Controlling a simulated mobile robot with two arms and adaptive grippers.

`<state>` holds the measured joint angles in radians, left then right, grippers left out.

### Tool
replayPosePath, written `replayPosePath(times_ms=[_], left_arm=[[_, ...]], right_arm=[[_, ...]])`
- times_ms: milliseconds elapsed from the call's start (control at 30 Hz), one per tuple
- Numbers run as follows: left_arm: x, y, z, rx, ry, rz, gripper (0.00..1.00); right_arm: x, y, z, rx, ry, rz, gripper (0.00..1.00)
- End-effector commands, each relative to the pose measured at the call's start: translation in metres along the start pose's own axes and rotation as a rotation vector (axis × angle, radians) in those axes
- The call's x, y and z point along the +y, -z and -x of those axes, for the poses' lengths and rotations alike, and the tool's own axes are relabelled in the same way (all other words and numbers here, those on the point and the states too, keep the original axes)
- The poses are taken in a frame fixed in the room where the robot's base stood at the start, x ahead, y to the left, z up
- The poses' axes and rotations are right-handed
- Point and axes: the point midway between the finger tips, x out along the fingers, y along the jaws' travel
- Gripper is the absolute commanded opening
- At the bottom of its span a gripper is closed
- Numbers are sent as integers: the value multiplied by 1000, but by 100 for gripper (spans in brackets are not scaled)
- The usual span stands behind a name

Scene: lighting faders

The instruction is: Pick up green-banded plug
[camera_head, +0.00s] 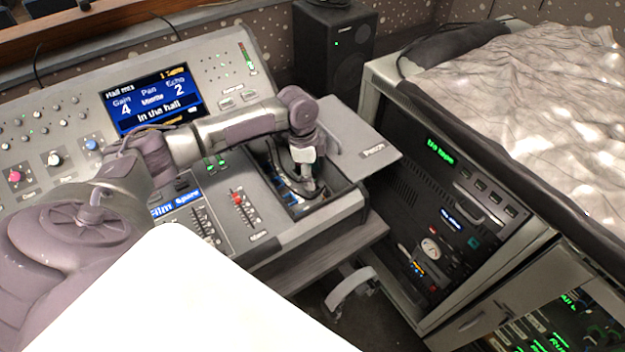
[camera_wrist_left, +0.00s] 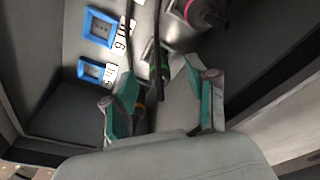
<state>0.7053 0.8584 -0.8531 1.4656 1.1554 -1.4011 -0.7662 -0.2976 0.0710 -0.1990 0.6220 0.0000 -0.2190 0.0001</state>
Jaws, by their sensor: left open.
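My left gripper (camera_wrist_left: 163,98) is open in the left wrist view, with a teal-padded finger on each side. A dark plug with a green band (camera_wrist_left: 160,70) stands on a black cable between and just beyond the fingers; no contact shows. In the head view my left gripper (camera_head: 308,188) reaches down into the open compartment (camera_head: 344,200) at the right end of the console. The green-banded plug cannot be made out there. My right gripper is not in view.
A pink-banded plug (camera_wrist_left: 201,12) lies close by at the top of the wrist view. An orange ring (camera_wrist_left: 140,104) shows near the left finger. Blue-framed sockets (camera_wrist_left: 97,27) sit to the left. Compartment walls are close around the gripper. A raised lid (camera_head: 362,146) is beside it.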

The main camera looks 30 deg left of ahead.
Motion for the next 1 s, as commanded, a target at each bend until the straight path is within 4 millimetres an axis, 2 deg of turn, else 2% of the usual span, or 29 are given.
replayPosePath(times_ms=[67,300,400,733,867,1000], left_arm=[[0,0,0,0,0,0,54],[0,0,0,0,0,0,14],[0,0,0,-1,0,0,0],[-1,1,7,0,1,0,0],[-1,4,27,1,4,-1,0],[-1,9,56,2,4,-2,0]], right_arm=[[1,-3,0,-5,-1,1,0],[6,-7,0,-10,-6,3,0],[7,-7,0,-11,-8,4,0],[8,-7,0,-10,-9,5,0],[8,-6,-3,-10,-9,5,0],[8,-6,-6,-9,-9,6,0]])
